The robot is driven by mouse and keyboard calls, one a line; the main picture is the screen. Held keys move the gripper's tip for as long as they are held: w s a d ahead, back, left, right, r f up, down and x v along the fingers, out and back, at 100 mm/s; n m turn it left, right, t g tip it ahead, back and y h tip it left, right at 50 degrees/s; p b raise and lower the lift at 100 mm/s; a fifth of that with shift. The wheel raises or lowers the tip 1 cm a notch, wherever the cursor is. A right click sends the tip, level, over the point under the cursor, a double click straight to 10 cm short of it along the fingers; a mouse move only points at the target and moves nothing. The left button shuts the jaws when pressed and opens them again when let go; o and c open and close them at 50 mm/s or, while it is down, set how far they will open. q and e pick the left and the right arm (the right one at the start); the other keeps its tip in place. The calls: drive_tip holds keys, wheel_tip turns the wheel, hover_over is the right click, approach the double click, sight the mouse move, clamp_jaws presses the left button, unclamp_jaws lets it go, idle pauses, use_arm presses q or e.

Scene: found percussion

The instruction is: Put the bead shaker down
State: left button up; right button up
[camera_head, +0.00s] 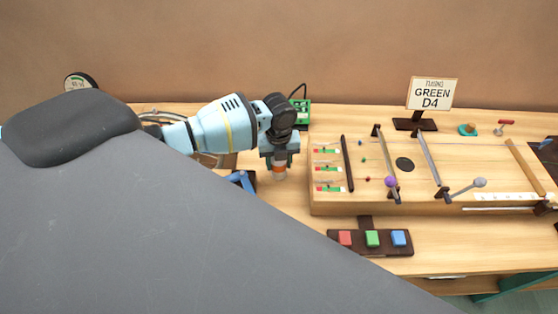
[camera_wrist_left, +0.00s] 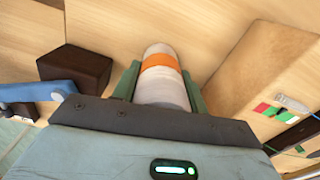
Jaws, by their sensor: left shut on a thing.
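The bead shaker (camera_head: 280,169) is a pale cylinder with an orange band. My left gripper (camera_head: 279,160) is shut on it, left of the wooden string board. In the left wrist view the bead shaker (camera_wrist_left: 161,75) stands out between the two green fingers of my left gripper (camera_wrist_left: 160,85). The wooden table (camera_head: 275,205) lies beyond it. I cannot tell whether its far end touches the table. My right gripper is not in view.
The wooden string board (camera_head: 330,202) stands close on the right, with a dark block and blue lever (camera_wrist_left: 75,70) close on the left. A button panel (camera_head: 371,241) lies in front. A sign reading GREEN D4 (camera_head: 432,94) stands behind. Bare table shows between the block and the board.

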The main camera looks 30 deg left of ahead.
use_arm(q)
drive_tip(key=shift+r, duration=0.1)
drive_tip(key=o, duration=1)
drive_tip(key=shift+o, duration=0.2)
wheel_tip(320, 180, up, 12)
